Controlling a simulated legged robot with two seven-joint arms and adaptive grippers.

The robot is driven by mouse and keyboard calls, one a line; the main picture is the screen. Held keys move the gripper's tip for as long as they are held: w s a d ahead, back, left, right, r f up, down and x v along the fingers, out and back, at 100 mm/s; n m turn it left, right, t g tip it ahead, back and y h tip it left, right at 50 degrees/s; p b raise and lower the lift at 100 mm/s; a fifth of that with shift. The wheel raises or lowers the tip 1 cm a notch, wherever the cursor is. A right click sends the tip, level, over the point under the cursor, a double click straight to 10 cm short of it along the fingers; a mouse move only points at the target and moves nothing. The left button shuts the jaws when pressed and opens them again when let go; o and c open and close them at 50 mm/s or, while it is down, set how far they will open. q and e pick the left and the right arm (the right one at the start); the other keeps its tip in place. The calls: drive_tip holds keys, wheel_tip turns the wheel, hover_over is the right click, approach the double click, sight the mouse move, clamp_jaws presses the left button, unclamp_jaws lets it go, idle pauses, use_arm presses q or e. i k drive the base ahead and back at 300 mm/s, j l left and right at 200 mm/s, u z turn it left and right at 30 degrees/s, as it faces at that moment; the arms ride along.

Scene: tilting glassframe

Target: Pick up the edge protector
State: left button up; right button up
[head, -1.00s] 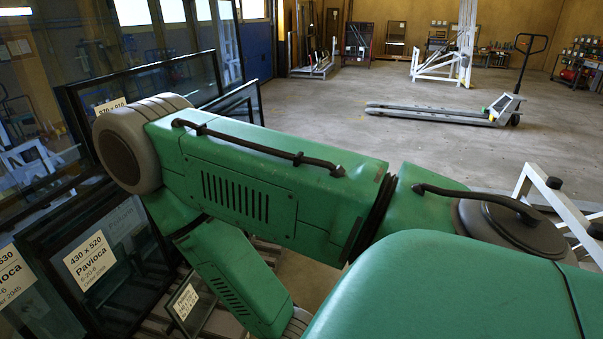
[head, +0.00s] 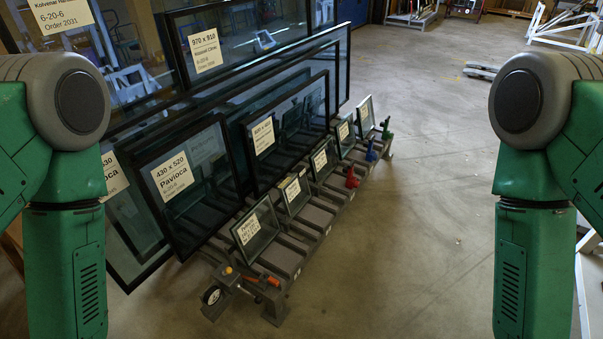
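I cannot tell for sure which thing is the edge protector. Small coloured pieces sit along the right edge of the low glass rack (head: 318,222): a red one (head: 352,178), a blue one (head: 371,152) and a green one (head: 386,129). At the rack's near end lie a dark tool with a round dial (head: 213,296) and a small orange item (head: 272,281). My two green arms hang down at the left and right sides of the head view. Both grippers are below the picture, out of view.
Framed glass panes lean on the rack, among them a labelled 430 x 520 pane (head: 184,185) and a large 970 x 910 pane (head: 228,50). Small panes (head: 256,229) stand in front. The concrete floor (head: 430,200) right of the rack is clear.

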sight(300, 170)
drive_tip(key=i+l, duration=0.3)
drive_tip(key=i, duration=0.2)
drive_tip(key=i+l, duration=0.3)
drive_tip(key=i, duration=0.2)
drive_tip(key=i+l+z, duration=0.1)
drive_tip(key=i+l, duration=0.25)
drive_tip(key=i, duration=0.15)
drive_tip(key=i+l, duration=0.25)
drive_tip(key=i, duration=0.25)
drive_tip(key=i+l, duration=0.3)
drive_tip(key=i, duration=0.25)
drive_tip(key=k+z, duration=0.05)
